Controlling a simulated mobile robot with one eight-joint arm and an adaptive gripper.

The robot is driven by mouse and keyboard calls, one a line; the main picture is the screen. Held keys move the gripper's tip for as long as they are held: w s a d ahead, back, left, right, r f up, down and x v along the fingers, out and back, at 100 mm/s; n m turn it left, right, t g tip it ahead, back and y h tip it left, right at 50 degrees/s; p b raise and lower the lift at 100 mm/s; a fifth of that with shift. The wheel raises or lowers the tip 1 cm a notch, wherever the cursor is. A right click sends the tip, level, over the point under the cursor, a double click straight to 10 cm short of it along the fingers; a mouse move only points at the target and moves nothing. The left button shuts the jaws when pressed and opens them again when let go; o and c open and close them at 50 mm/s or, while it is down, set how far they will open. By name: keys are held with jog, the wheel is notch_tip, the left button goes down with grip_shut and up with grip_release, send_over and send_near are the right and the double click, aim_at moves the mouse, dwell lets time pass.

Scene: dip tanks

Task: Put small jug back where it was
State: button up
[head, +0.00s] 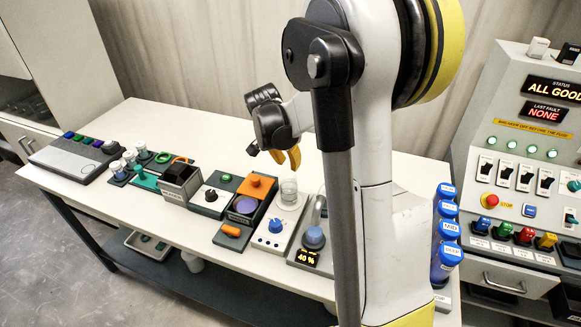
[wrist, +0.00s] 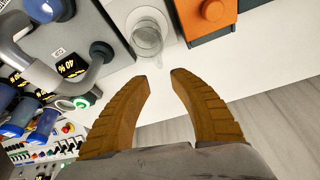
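A small clear glass jug (head: 289,190) stands upright on the round top of a white device with a blue knob (head: 275,226). In the wrist view the jug (wrist: 148,38) is at the top centre, seen from above, just beyond my fingertips. My gripper (head: 287,160) hangs above and close to the jug, behind my arm's front link. In the wrist view my two orange fingers (wrist: 159,75) are apart with nothing between them. The fingers do not touch the jug.
An orange-topped block (head: 257,185) stands just left of the jug. A unit with a bent grey tube and a 40 % display (head: 307,258) stands right of it. Blue-capped bottles (head: 446,230) are at the right end. The table (head: 150,125) is clear along its back.

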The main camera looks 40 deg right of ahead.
jog(key=s+a+r+n+t+y, duration=0.1)
jog(key=s+a+r+n+t, duration=0.1)
jog(key=s+a+n, duration=0.3)
jog(key=s+a+r+n+t+y, duration=0.1)
jog(key=s+a+r+n, duration=0.3)
jog(key=a, duration=0.7)
jog(key=s+a+r+n+t+y, duration=0.2)
jog(key=s+a+r+n+t, duration=0.1)
jog(key=s+a, duration=0.5)
jog(key=a+r+n, duration=0.1)
jog(key=n, duration=0.1)
jog(key=shift+s+r+n, duration=0.15)
jog(key=shift+r+n, duration=0.15)
jog(key=shift+r, duration=0.05)
